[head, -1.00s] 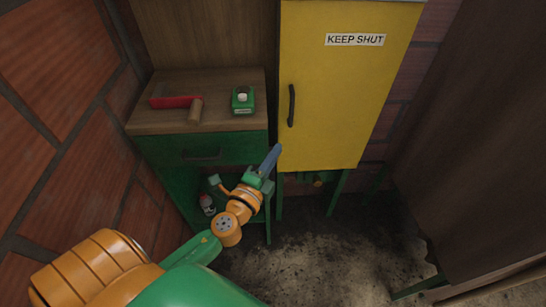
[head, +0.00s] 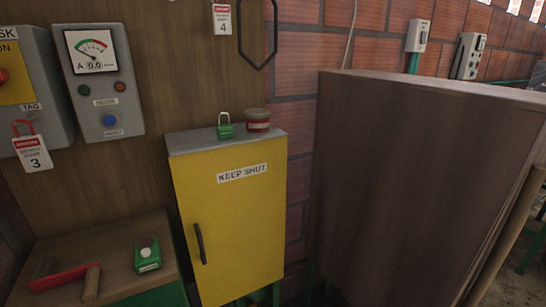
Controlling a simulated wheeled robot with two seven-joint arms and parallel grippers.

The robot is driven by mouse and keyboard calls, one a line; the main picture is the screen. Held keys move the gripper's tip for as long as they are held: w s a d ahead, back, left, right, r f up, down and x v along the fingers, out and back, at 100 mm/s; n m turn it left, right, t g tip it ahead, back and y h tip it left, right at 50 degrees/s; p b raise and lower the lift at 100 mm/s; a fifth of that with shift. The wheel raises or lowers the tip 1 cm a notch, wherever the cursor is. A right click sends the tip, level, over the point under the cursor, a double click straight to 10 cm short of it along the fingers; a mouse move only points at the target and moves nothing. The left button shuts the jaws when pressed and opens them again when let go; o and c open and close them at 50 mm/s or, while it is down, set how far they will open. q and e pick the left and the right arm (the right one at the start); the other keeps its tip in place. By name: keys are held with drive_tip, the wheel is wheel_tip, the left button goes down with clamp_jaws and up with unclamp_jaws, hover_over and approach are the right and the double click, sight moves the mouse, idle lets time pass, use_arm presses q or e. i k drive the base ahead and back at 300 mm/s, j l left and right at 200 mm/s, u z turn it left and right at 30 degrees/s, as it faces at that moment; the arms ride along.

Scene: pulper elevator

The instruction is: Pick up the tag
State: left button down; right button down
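Two white tags with red tops are in the head view. The tag marked 3 (head: 34,153) hangs from a red loop on the front of a grey switch box (head: 42,85) at the left edge. The tag marked 4 (head: 222,19) is at the top centre, against the wooden board. I cannot tell which one the task means. Neither of my grippers is in view.
A yellow cabinet marked KEEP SHUT (head: 232,220) stands in the middle, with a green padlock (head: 225,130) and a red-banded tin (head: 258,121) on top. A meter box (head: 100,75) is above a wooden bench (head: 110,240). A large brown cabinet (head: 420,190) fills the right.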

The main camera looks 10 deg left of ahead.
sight(32, 151)
drive_tip(key=u, duration=1.6)
drive_tip(key=i+l+z, duration=0.1)
drive_tip(key=i+l, duration=0.1)
drive_tip(key=l, duration=0.05)
